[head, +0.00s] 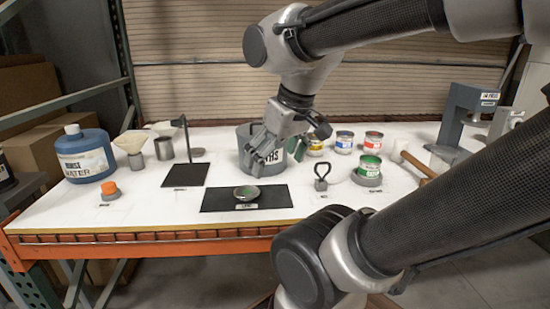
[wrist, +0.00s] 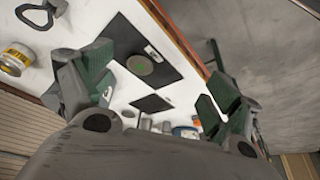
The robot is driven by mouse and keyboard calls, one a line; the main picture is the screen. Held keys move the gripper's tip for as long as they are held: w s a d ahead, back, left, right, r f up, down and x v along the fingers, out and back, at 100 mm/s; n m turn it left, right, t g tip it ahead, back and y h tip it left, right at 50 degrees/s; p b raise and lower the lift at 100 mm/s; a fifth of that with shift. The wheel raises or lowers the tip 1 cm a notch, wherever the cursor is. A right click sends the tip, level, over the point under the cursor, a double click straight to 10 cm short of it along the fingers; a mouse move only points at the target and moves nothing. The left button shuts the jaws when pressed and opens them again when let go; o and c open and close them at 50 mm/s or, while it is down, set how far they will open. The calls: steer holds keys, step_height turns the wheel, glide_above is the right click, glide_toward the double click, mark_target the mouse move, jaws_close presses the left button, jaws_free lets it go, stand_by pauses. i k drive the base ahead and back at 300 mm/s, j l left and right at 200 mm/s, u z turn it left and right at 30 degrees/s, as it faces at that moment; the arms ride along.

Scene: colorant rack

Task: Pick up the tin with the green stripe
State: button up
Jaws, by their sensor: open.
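The tin with the green stripe (head: 369,167) stands upright on a round grey base at the right of the table in the head view. It does not show in the wrist view. My gripper (head: 277,152) is open and empty, above the table to the left of this tin and in front of the grey bucket. In the wrist view its two fingers (wrist: 157,92) are spread wide with nothing between them. Other tins stand behind: one yellow-striped (head: 317,149), one blue-striped (head: 344,143) and one red-striped (head: 373,143).
A grey bucket (head: 245,158) stands behind my gripper. A black looped weight (head: 321,182) and a wooden-handled mallet (head: 415,163) flank the green-striped tin. A blue jug (head: 85,157) stands far left.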

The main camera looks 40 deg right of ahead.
mark_target(369, 166)
steer(key=z, duration=1.7)
